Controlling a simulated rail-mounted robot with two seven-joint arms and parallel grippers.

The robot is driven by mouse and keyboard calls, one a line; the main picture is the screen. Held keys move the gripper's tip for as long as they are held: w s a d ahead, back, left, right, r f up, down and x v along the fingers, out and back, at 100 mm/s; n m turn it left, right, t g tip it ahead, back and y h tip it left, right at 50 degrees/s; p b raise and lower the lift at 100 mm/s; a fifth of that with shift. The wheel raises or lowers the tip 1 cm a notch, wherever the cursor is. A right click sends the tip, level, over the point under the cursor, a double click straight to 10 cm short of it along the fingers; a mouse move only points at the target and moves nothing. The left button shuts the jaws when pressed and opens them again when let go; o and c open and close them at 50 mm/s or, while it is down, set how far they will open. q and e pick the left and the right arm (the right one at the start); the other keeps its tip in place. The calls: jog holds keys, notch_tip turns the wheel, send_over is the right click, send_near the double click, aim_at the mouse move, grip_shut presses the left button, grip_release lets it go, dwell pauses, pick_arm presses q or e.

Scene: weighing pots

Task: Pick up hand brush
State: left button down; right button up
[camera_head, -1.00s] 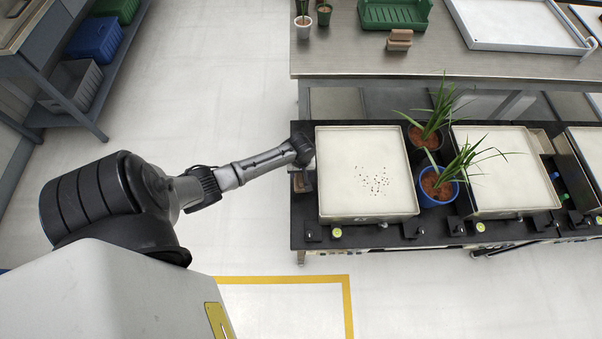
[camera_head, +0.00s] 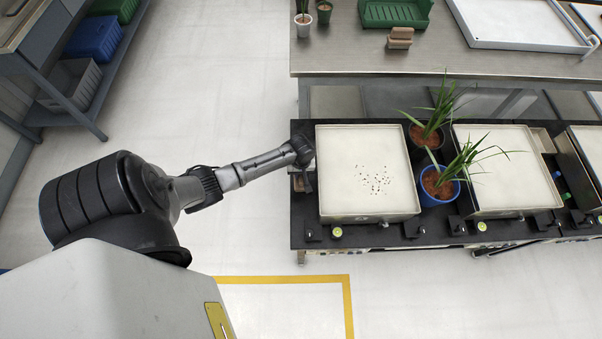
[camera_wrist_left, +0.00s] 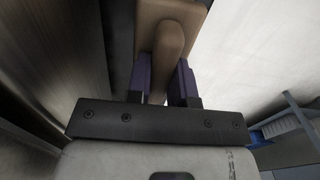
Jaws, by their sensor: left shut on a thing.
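The hand brush (camera_wrist_left: 168,42) shows in the left wrist view as a tan wooden handle. It sits between the two purple-padded fingers of my left gripper (camera_wrist_left: 160,85), which is shut on it. In the head view my left gripper (camera_head: 307,168) is at the left end of the black bench, just left of the first scale. A small brown part of the brush (camera_head: 300,183) shows below it there. The bristles are hidden. My right gripper is not in view.
A scale with a pale pan (camera_head: 350,190) holding dark crumbs stands right beside my left gripper. Two potted plants, one in a blue pot (camera_head: 437,190), stand between it and a second pan (camera_head: 505,175). A steel table (camera_head: 345,60) lies behind. Floor at left is clear.

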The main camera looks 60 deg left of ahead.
pick_arm(q)
notch_tip(320, 180, up, 9)
jog(key=p, duration=0.4)
jog(key=shift+f, duration=0.2)
jog(key=shift+r+p, duration=0.3)
jog(key=shift+r, duration=0.4)
